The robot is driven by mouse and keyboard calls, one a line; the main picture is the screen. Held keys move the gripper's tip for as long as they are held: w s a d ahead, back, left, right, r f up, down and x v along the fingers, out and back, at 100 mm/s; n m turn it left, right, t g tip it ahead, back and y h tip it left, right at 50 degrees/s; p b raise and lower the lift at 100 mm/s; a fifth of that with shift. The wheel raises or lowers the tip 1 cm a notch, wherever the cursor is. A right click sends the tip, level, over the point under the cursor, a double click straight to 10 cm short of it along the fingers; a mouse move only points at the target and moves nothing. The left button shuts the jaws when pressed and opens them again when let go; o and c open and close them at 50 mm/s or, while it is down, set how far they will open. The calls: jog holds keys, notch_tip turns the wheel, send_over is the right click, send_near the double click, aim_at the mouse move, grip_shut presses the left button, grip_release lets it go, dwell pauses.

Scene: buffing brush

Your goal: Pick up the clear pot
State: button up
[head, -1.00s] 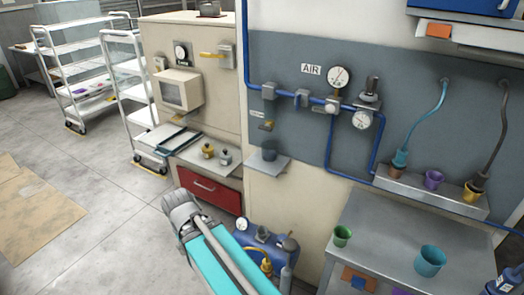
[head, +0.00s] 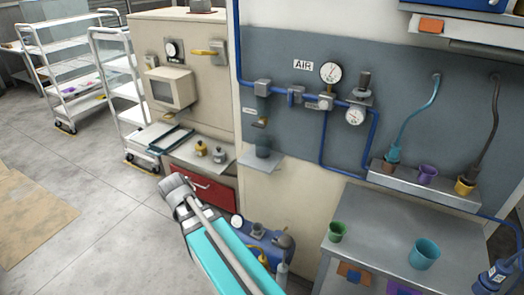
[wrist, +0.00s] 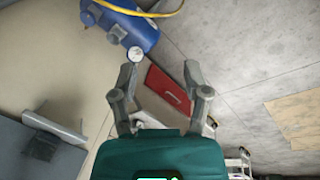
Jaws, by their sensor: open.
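A small smoky, see-through-looking pot (head: 263,147) stands on a little grey wall shelf (head: 262,163) below the air fittings. It seems to be the clear pot, though its clearness is hard to judge. A dark pot-like shape on a shelf also shows at the lower left of the wrist view (wrist: 42,146). My gripper (wrist: 159,76) is open and empty in the wrist view, with the red drawer (wrist: 168,93) beyond its fingers. The pot lies well to the left of the fingers there. In the head view my teal arm shows, but its fingers cannot be made out.
A blue compressor (head: 268,243) stands by the wall near my arm. A metal table (head: 385,235) at right holds a green pot (head: 337,232) and a teal pot (head: 425,254). A wall ledge (head: 420,188) holds coloured pots. Open floor (head: 100,215) lies at left.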

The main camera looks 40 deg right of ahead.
jog(key=w+d+r+m+g+h, duration=0.1)
jog(key=w+d+r+m+h, duration=0.2)
jog(key=d+m, duration=0.3)
jog(key=w+d+r+m+g+h+p, duration=0.1)
jog(key=w+d+r+m+h, duration=0.3)
jog(key=d, duration=0.8)
jog(key=w+d+r+m+g+h, duration=0.1)
jog(key=w+d+r+m+h, duration=0.2)
jog(key=w+d+r+m, duration=0.2)
jog(key=w+d+m, duration=0.2)
jog(key=d+m, duration=0.1)
jog(key=d, duration=0.1)
jog(key=shift+d+r+g+h, duration=0.2)
jog(key=shift+r+g+h, duration=0.1)
jog(key=shift+r, duration=0.1)
jog(key=shift+f, duration=0.1)
jog(key=b, duration=0.2)
send_near(270, 146)
jog(key=shift+f+x, duration=0.2)
jog(key=shift+x, duration=0.95)
jog(key=shift+s+d+f+b, duration=0.25)
jog(key=shift+d+b, duration=0.15)
jog(key=shift+d, duration=0.15)
jog(key=shift+w+b+x, duration=0.2)
jog(key=shift+b+x, duration=0.75)
jog(key=shift+x, duration=1.65)
jog(key=shift+d+r, duration=0.1)
jog(key=shift+r, duration=0.05)
